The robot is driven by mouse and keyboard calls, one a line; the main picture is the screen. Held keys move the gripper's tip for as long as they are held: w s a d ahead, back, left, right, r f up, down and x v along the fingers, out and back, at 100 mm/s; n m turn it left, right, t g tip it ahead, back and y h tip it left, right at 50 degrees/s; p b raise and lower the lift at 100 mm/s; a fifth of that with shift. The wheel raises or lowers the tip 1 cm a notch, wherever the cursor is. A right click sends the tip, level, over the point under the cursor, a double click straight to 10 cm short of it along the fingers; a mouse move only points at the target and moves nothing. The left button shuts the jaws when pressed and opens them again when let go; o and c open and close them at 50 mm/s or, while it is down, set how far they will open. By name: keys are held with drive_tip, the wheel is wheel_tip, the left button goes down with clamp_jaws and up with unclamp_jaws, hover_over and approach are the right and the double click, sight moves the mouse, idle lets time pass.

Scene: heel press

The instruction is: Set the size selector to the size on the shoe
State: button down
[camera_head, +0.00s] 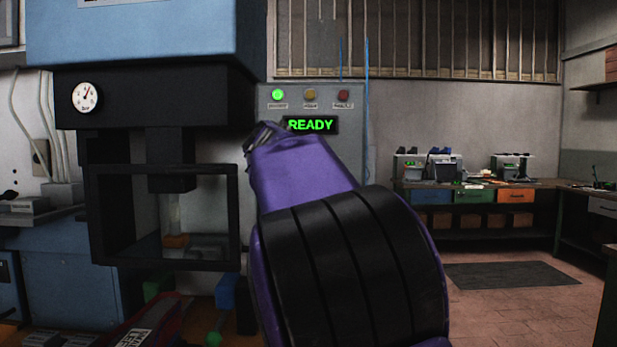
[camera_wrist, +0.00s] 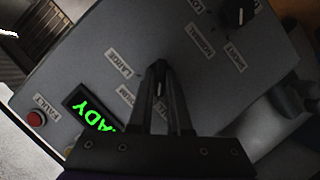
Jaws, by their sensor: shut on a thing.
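In the wrist view my gripper (camera_wrist: 162,88) is shut on a small dark knob (camera_wrist: 160,66) on the grey control panel, taken to be the size selector. A "LARGE" label (camera_wrist: 118,63) is left of it, and a partly covered label (camera_wrist: 127,95) sits below that one. The fingers hide most of the knob, so I cannot tell its setting.
A second black knob (camera_wrist: 237,14) with a white mark and its own labels is close by, upper right in the wrist view. The display (camera_head: 310,125) reads READY with the green lamp (camera_head: 277,95) lit. The black-framed press (camera_head: 160,100) stands left.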

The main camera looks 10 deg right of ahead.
idle(0.4)
drive_tip(key=c, duration=0.9)
unclamp_jaws()
drive_tip(key=shift+o, duration=0.2)
